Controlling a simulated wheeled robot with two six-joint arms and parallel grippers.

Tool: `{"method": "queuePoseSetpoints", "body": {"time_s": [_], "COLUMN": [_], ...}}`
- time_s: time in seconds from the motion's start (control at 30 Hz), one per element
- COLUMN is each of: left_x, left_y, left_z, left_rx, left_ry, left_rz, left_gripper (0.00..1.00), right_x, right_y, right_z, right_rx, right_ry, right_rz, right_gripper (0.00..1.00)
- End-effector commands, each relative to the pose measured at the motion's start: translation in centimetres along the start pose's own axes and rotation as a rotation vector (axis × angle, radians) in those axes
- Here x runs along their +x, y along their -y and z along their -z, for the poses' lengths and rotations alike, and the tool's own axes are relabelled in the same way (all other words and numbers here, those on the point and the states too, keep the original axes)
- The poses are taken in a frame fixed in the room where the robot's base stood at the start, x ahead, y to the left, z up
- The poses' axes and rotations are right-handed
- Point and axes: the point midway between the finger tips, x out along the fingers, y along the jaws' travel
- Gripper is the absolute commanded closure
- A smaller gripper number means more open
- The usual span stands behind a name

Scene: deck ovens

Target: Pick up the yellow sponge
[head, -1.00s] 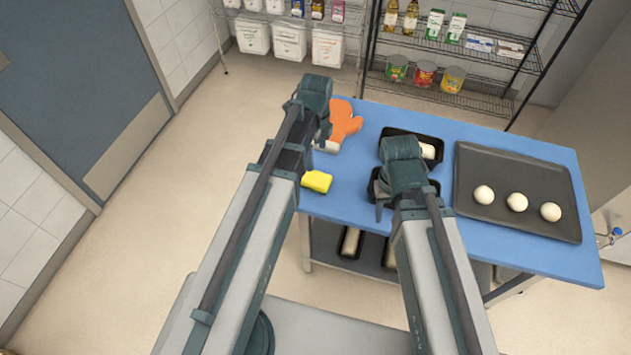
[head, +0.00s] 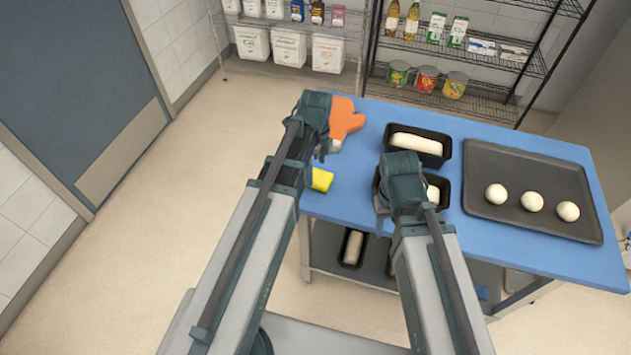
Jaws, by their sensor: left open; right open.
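The yellow sponge (head: 322,180) lies on the blue table near its left edge, in the head view. My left arm covers part of its left side. My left gripper (head: 321,150) is open, over the table just behind the sponge and in front of the orange mitt, apart from the sponge as far as I can tell. My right gripper (head: 382,212) is open, near the front edge of the table by a dark loaf tin, to the right of the sponge. Its fingers are mostly hidden by the wrist.
An orange oven mitt (head: 345,120) lies behind the sponge. Two dark loaf tins with dough, one at the back (head: 446,153), stand mid-table. A dark tray (head: 480,202) with three dough balls is at right. The blue table (head: 350,187) is bare between sponge and tins.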

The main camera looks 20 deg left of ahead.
Motion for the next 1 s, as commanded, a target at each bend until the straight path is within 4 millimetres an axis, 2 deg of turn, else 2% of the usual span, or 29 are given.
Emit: {"method": "queuePoseSetpoints", "body": {"time_s": [0.03,0.3,0.63,1.0], "left_x": [1.0,4.3,4.4,4.4], "left_y": [0.0,0.0,0.0,0.0], "left_z": [-0.1,-0.1,-0.1,-0.1], "left_rx": [0.000,0.000,0.000,0.000], "left_ry": [0.000,0.000,0.000,0.000], "left_rz": [0.000,0.000,0.000,0.000], "left_gripper": [0.00,0.00,0.02,0.68], "right_x": [1.0,4.3,4.3,4.3], "right_y": [0.1,0.4,0.4,0.4], "right_z": [0.1,0.2,0.2,0.3], "right_rx": [0.000,0.000,0.000,0.000], "right_ry": [0.000,0.000,0.000,0.000], "right_rz": [0.000,0.000,0.000,0.000], "right_gripper": [0.50,0.50,0.50,0.50]}}
